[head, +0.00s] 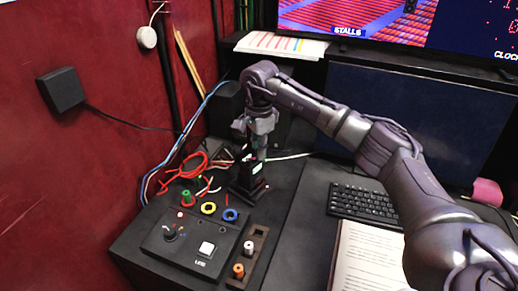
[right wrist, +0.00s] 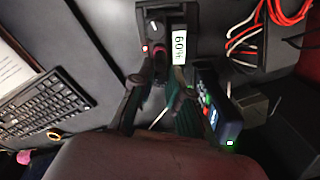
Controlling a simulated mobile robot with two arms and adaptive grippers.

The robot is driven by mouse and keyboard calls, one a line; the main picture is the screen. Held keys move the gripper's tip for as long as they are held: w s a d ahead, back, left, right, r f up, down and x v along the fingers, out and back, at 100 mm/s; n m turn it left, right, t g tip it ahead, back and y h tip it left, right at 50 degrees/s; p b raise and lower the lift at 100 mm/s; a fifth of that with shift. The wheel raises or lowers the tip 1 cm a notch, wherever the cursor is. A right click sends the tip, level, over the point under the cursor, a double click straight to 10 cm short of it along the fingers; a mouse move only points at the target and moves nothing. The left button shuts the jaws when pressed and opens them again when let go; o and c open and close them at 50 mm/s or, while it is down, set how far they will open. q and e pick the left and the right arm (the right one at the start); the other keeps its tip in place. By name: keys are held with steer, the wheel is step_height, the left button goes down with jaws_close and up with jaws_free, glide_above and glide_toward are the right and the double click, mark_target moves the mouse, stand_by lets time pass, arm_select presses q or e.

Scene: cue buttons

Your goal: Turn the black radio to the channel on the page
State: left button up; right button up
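My right gripper (head: 252,160) points down over the back of the black desk, its arm coming in from the right. In the right wrist view its dark fingers (right wrist: 168,90) stand apart at their bases, but their tips blend into dark things, so I cannot tell whether they hold anything. Just beyond them is a black box with a knob, a red light and a pale label reading like "60" (right wrist: 180,47); I cannot tell if this is the radio. A dark device with a small lit screen (right wrist: 222,118) stands beside the fingers. The printed page (head: 372,258) lies front right, its text unreadable. My left gripper is out of view.
A black button panel (head: 195,240) with a knob, white button and coloured rings is at front left, beside a tray of small pegs (head: 258,240). Red and white cables (head: 203,168) lie behind.

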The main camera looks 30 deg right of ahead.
steer(key=o, duration=0.4)
steer(key=shift+o, duration=0.2)
step_height(320, 180, up, 12)
steer(key=shift+s, duration=0.15)
stand_by(0.3)
